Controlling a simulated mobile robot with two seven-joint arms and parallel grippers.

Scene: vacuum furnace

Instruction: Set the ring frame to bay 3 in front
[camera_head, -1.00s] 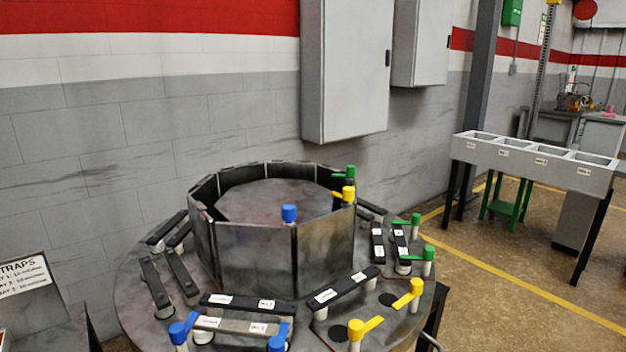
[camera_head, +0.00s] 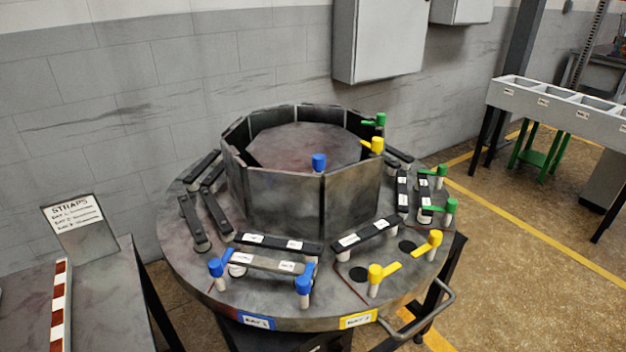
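The ring frame (camera_head: 192,262) is a round grey metal table with an octagonal wall of dark plates (camera_head: 282,205) on top. Blue-handled clamps (camera_head: 303,287) stand at the front left, yellow-handled clamps (camera_head: 375,275) at the front right, and green-handled clamps (camera_head: 450,208) at the right. On the front rim are a blue-edged label (camera_head: 256,322), which seems to read bay 1, and a yellow label (camera_head: 358,319), whose number is hard to read. No bay 3 label shows. A bar handle (camera_head: 440,312) sticks out at the lower right. Neither gripper is in view.
A side table (camera_head: 105,310) with a straps sign (camera_head: 78,220) stands at the left. Grey wall cabinets (camera_head: 378,40) hang behind. A raised bin rack (camera_head: 560,115) stands at the right. The floor (camera_head: 520,290) between is clear.

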